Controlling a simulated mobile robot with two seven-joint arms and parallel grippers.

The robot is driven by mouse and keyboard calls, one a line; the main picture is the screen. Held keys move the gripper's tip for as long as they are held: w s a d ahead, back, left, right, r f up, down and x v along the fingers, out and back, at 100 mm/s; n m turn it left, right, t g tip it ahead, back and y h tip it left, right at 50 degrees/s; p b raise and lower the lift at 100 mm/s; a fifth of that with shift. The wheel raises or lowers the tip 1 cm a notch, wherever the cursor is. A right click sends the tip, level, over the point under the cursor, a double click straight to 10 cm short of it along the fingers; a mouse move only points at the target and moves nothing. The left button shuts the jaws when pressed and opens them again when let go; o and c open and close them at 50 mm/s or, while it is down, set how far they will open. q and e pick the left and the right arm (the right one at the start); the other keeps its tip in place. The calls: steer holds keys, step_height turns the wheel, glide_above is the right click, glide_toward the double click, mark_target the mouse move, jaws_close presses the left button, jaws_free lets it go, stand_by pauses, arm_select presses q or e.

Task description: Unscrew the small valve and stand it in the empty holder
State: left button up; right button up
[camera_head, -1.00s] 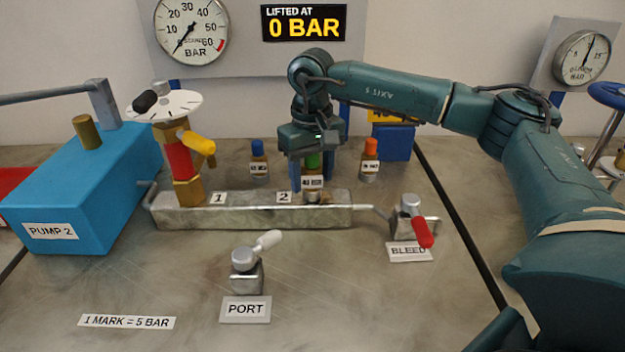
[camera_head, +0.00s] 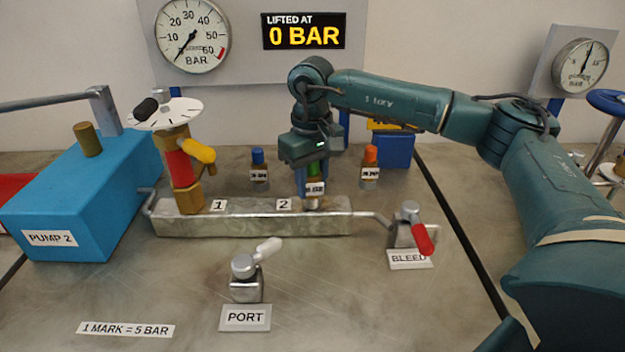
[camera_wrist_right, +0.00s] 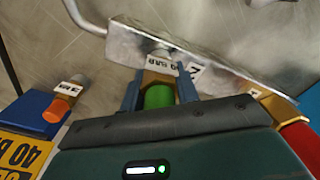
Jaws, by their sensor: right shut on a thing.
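The small valve (camera_head: 314,189) has a green cap and a white label and stands upright at position 2 on the grey metal block (camera_head: 250,222). It also shows in the right wrist view (camera_wrist_right: 158,97). My right gripper (camera_head: 312,175) points down over it, with its blue fingers shut on the valve from both sides. In the right wrist view the fingers (camera_wrist_right: 158,88) flank the green cap. A blue block (camera_head: 394,150) with a yellow label stands behind to the right, partly hidden by my arm. I cannot tell whether it is the empty holder. My left gripper is out of view.
A blue-capped valve (camera_head: 258,165) and an orange-capped valve (camera_head: 369,165) stand behind the metal block. A larger red and brass valve (camera_head: 180,165) stands at position 1. The red-handled BLEED valve (camera_head: 411,225) is at the right, the white-handled PORT valve (camera_head: 247,277) in front.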

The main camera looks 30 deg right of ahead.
steer(key=n, duration=0.4)
steer(key=o, duration=1.2)
steer(key=shift+r, duration=0.1)
step_height(320, 180, up, 13)
steer(key=shift+r, duration=0.1)
steer(key=shift+c, duration=0.5)
